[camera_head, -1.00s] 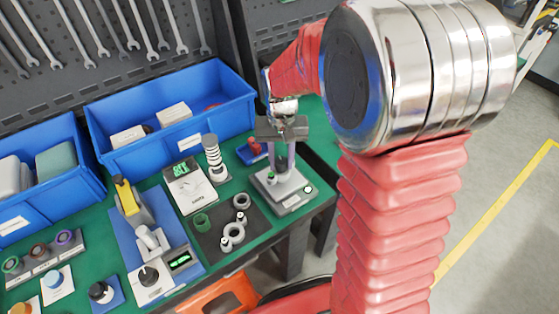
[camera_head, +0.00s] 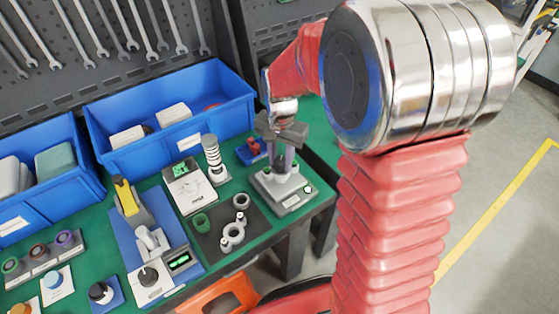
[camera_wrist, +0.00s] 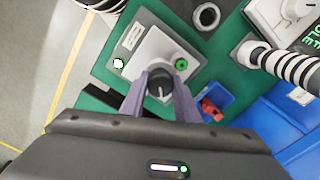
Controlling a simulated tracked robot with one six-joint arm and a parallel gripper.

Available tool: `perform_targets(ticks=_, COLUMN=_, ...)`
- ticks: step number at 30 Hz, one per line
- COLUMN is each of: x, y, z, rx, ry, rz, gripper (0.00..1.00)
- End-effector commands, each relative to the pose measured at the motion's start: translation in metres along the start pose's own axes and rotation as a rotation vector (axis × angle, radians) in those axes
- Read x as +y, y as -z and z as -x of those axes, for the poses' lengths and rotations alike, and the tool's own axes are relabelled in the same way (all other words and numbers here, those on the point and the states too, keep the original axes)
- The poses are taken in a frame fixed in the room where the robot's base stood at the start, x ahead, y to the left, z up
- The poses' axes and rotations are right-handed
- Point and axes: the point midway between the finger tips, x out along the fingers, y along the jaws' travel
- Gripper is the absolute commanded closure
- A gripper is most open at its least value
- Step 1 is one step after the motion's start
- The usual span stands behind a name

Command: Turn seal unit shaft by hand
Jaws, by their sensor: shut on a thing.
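The seal unit (camera_head: 285,200) is a light grey base at the right end of the green bench, with a small green-ringed fitting and a pale button on top. In the wrist view its grey plate (camera_wrist: 155,50) lies below my gripper. My gripper (camera_head: 281,172) points down over the unit; its purple-grey fingers also show in the wrist view (camera_wrist: 161,82). They are shut on the dark round shaft knob (camera_wrist: 161,83), which has a pale line mark on its top. The lower part of the shaft is hidden.
A blue tray (camera_head: 244,153) with a red part stands close behind the unit. A striped ring stack (camera_head: 211,155) and a dark mat (camera_head: 215,243) with rings lie to the left. Large blue bins (camera_head: 165,150) stand at the back. The bench's right edge is near.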

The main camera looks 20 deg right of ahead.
Motion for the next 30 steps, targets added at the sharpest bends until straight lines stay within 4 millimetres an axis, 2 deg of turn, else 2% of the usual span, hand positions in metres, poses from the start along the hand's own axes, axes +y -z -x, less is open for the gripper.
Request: perform_targets(ticks=30, x=0.0028, y=0.0015, z=0.0002, rx=0.004, ry=-0.003, rz=-0.506, gripper=0.94)
